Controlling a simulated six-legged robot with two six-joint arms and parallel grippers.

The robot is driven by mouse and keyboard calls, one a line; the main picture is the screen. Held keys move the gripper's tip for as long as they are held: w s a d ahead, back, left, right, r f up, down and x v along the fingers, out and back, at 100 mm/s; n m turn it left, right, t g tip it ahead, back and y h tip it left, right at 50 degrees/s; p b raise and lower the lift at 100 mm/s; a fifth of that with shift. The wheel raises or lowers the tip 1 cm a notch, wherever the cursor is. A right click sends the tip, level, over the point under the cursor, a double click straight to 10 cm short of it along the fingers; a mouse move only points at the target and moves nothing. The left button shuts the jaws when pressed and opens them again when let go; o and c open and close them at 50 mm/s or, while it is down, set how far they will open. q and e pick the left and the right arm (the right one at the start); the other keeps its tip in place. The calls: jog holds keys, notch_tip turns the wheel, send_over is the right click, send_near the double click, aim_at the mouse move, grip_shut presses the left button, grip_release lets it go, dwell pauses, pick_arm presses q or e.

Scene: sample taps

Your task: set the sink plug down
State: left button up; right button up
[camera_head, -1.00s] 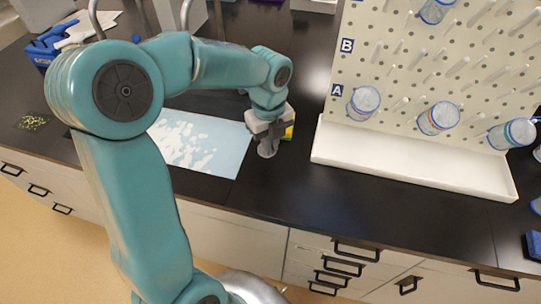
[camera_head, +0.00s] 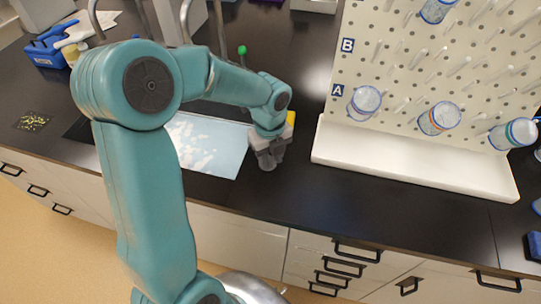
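My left gripper (camera_head: 268,163) points down over the black bench top (camera_head: 290,205), just right of a pale blue sheet with white blotches (camera_head: 205,140). Its grey fingers are small and seen from above, so I cannot tell whether they are open or shut. I cannot make out the sink plug; it may be hidden under or between the fingers. My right gripper is not in view.
A white pegboard (camera_head: 395,70) with several beakers and a white trough (camera_head: 400,170) stands at the right. A blue rack (camera_head: 45,52) is at far left. The bench front is clear.

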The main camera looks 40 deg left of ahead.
aim_at(270, 159)
pick_arm(q)
jog(key=shift+r, duration=0.7)
notch_tip(270, 159, up, 11)
jog(key=shift+s+p, duration=0.15)
jog(key=shift+p, duration=0.15)
jog(key=shift+a, duration=0.1)
